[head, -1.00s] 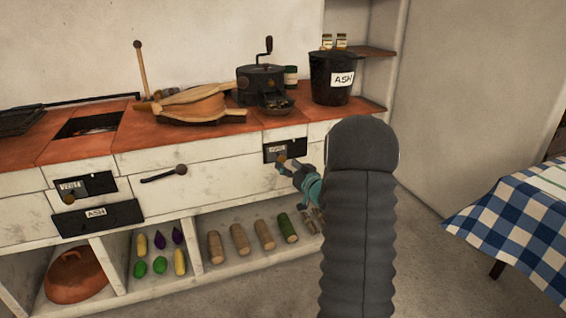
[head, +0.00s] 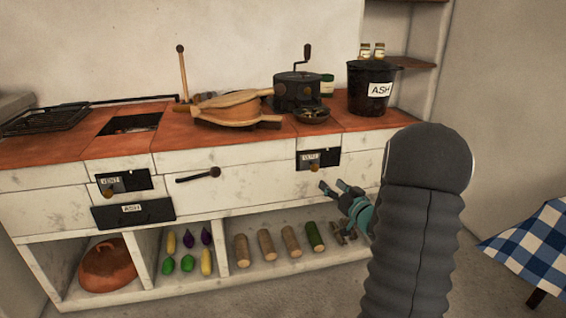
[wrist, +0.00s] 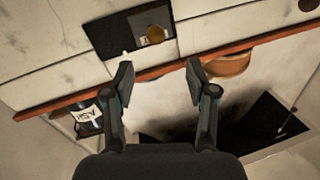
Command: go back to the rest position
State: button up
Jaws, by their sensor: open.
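My gripper (head: 333,188) is open and empty in front of the white hearth cabinet (head: 260,190), below and right of the right vent plate (head: 327,158). In the wrist view its two fingers (wrist: 157,82) stand wide apart with nothing between them. The vent plate (wrist: 138,40) with its round brass knob (wrist: 154,35) shows beyond the fingertips there, apart from them. My dark ribbed arm covers part of the cabinet's right end in the head view.
On the red counter (head: 60,148) stand bellows (head: 225,108), a black crank grinder (head: 297,88) and an ash bucket (head: 370,90). Logs (head: 266,245) and vegetables (head: 187,264) lie in the lower shelf. A checked-cloth table (head: 535,240) is at the right. Floor is clear between.

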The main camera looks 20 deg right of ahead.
jog(key=s+d+f+m+g+h, duration=0.1)
jog(key=s+d+f+g+h, duration=0.3)
jog(key=f, duration=0.6)
jog(key=s+f+m+g+h, duration=0.1)
jog(key=s+m+g, duration=0.1)
jog(key=s+g, duration=0.55)
jog(key=s+a+r+n+y, duration=0.1)
jog(key=s+a+r, duration=0.5)
jog(key=a, duration=0.4)
jog(key=s+a+r+n+y, duration=0.1)
jog(key=s+a+r+n, duration=0.1)
jog(key=s+a+r, duration=0.4)
jog(key=s+a+r+n+y, duration=0.1)
jog(key=s+a+r, duration=0.5)
jog(key=s+a, duration=0.4)
jog(key=a+g, duration=0.1)
jog(key=a, duration=0.4)
jog(key=shift+a+r+y+p, duration=0.15)
jog(key=shift+a+y+p, duration=0.15)
jog(key=shift+y+p, duration=0.1)
